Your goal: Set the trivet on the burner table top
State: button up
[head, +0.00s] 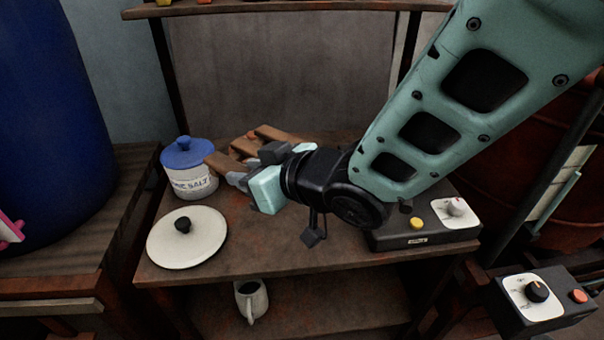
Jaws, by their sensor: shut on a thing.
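The trivet (243,147), brown wooden slats, shows behind my gripper over the back middle of the burner table top (225,262). My gripper (236,180) is shut on the trivet near its left end, with the fingers pointing left. My wrist and gripper hide part of the trivet. I cannot tell whether the trivet touches the top or hangs just above it. The table top is rusty brown metal.
A salt jar (193,183) with a blue lid stands just left of the trivet. A white lid (187,238) with a black knob lies front left. A black control box (425,236) sits at the right. A mug (251,300) stands on the lower shelf.

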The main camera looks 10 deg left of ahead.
jog(key=f+b, duration=0.1)
jog(key=f, duration=0.8)
jog(key=f+b, duration=0.1)
jog(key=f, duration=0.8)
jog(key=shift+w+d+b, duration=0.15)
jog(key=shift+w+b, duration=0.05)
jog(key=shift+b, duration=0.15)
jog(key=o, duration=1.1)
jog(key=shift+c, duration=0.2)
jog(key=shift+d+r, duration=0.1)
jog(key=p+v, duration=0.4)
jog(key=v, duration=0.7)
jog(key=shift+s+d+r, duration=0.2)
jog(key=shift+d, duration=0.1)
